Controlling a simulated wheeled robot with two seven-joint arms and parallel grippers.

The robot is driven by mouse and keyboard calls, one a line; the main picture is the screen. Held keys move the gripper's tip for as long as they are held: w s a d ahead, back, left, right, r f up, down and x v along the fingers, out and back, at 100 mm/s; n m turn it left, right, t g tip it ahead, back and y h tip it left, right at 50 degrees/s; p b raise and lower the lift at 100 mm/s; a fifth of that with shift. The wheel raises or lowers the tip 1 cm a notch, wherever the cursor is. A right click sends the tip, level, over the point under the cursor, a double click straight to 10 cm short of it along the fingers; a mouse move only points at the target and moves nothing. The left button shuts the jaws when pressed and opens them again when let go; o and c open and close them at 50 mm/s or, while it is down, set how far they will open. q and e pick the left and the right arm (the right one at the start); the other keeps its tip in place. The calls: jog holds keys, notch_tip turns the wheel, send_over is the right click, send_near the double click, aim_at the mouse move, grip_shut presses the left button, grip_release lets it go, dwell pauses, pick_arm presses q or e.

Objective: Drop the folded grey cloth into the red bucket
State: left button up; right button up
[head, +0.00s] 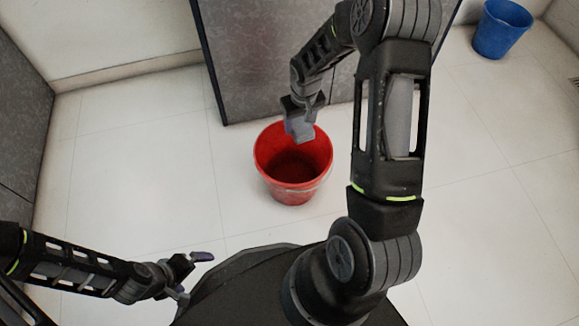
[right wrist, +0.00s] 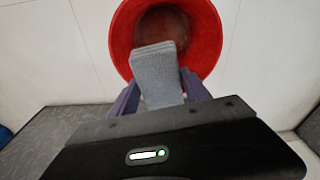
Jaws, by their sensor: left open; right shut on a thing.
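The red bucket (head: 290,190) stands upright on the floor near the middle of the head view. The folded grey cloth (head: 299,126) hangs from my right gripper (head: 301,112) over the bucket's far rim. In the right wrist view the cloth (right wrist: 157,72) is pinched between the fingers of my right gripper (right wrist: 160,98), and its end overlaps the opening of the bucket (right wrist: 205,30). The bucket's inside looks empty where it shows. My left gripper (head: 192,277) is open and empty at the lower left of the head view, well away from the bucket.
A blue bucket (head: 501,28) stands on the floor at the top right. A grey speckled panel (head: 265,60) with dark edges stands just behind the red bucket. A grey panel (head: 22,120) is at the left edge. The tiled floor (head: 140,180) is clear left of the bucket.

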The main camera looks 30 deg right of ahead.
jog(key=shift+f, duration=0.1)
notch_tip(320, 180, down, 6)
jog(key=b, duration=0.4)
jog(key=shift+b, duration=0.35)
jog(key=o, duration=1.3)
jog(key=shift+r, duration=0.2)
jog(key=r+p, duration=0.1)
jog(key=r, duration=0.1)
jog(key=r+p, duration=0.1)
jog(key=r, duration=0.2)
jog(key=s+r+p, duration=0.1)
jog(key=r, duration=0.1)
jog(key=shift+a+r, duration=0.1)
jog(key=shift+r, duration=0.2)
